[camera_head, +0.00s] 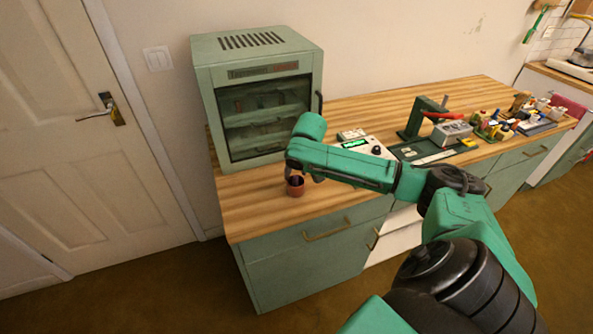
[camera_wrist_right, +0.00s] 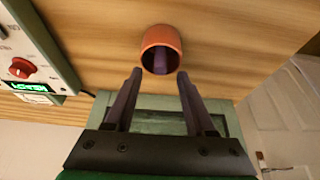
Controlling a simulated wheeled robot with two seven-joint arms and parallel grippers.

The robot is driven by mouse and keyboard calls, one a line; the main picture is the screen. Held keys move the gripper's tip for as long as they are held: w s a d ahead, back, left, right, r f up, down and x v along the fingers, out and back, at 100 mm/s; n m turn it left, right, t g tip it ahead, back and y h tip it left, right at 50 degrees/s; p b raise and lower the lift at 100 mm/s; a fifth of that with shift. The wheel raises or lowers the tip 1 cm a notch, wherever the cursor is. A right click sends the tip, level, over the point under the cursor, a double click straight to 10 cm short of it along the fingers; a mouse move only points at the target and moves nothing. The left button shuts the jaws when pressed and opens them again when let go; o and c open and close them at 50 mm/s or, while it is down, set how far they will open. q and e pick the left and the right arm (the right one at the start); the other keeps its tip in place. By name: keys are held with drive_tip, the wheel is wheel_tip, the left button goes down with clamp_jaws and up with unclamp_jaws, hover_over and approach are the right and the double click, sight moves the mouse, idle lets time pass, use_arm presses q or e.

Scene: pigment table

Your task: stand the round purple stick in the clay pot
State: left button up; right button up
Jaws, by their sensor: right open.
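The clay pot (camera_head: 295,187) is a small orange-brown cup standing near the front edge of the wooden counter, below my right gripper. In the right wrist view the clay pot (camera_wrist_right: 160,39) is just beyond the fingertips, its dark opening facing the camera. The purple stick (camera_wrist_right: 160,63) is inside the pot, with one end showing in the opening; I cannot tell how upright it is. My right gripper (camera_wrist_right: 158,74) is open, its two dark fingers apart and clear of the stick. In the head view my right gripper (camera_head: 303,175) partly hides the pot's top.
A green glass-fronted cabinet (camera_head: 262,100) stands behind the pot. A white device with a green display (camera_head: 362,146) lies to the right. Farther right are a green stand (camera_head: 420,118) and several small items. Bare counter lies left of the pot.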

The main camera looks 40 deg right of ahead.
drive_tip(key=b+v, duration=0.1)
drive_tip(key=v, duration=1.3)
drive_tip(key=shift+r+b, duration=0.25)
drive_tip(key=shift+b, duration=0.05)
drive_tip(key=shift+s, duration=0.1)
